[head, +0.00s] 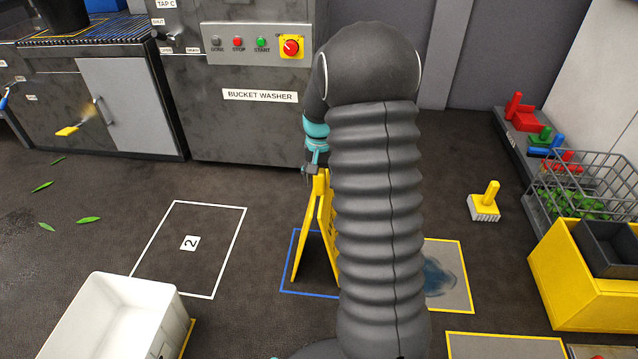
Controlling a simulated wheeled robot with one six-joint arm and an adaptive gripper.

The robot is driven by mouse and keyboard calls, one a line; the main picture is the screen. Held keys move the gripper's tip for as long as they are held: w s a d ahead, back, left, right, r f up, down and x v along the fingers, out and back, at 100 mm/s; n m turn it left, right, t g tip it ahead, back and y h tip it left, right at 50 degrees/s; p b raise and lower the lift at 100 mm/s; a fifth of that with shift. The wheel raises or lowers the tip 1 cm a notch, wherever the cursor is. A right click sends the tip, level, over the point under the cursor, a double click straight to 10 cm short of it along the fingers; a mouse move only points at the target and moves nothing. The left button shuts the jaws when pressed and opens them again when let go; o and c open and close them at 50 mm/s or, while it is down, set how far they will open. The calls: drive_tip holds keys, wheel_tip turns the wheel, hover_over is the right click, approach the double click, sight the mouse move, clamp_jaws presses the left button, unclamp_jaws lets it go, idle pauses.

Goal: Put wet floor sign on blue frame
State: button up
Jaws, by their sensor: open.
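The yellow wet floor sign (299,245) stands upright, its legs spread in an A shape, on the floor inside the blue frame (306,292). The blue frame is an outline marked on the floor, and my arm hides its right part. My arm also covers the right side of the sign. My gripper (312,175) is just above the top of the sign, at its upper edge. It is open, and I cannot tell whether its fingers touch the sign.
A white bin (122,325) stands at front left. A grey patch with a wet spot (437,278) lies right of my arm. A yellow-handled brush (485,205), wire basket (575,205) and yellow crate (562,285) are at right.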

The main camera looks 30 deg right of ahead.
wheel_tip(320, 180, up, 9)
drive_tip(key=shift+r+p, duration=0.1)
drive_tip(key=shift+p, duration=0.55)
drive_tip(key=shift+s+a+r, duration=0.1)
drive_tip(key=shift+a+r, duration=0.05)
drive_tip(key=shift+r, duration=0.35)
drive_tip(key=s+a+r+n+t, duration=0.3)
drive_tip(key=s+a+r, duration=0.75)
drive_tip(key=s, duration=0.25)
drive_tip(key=s+a+n+t, duration=0.1)
drive_tip(key=s+a+n, duration=0.1)
drive_tip(key=s, duration=0.5)
drive_tip(key=s+a+n+t, duration=0.1)
drive_tip(key=s+a, duration=0.3)
drive_tip(key=s, duration=0.4)
drive_tip(key=shift+n+t, duration=0.3)
drive_tip(key=shift+n, duration=0.1)
drive_tip(key=shift+c, duration=0.3)
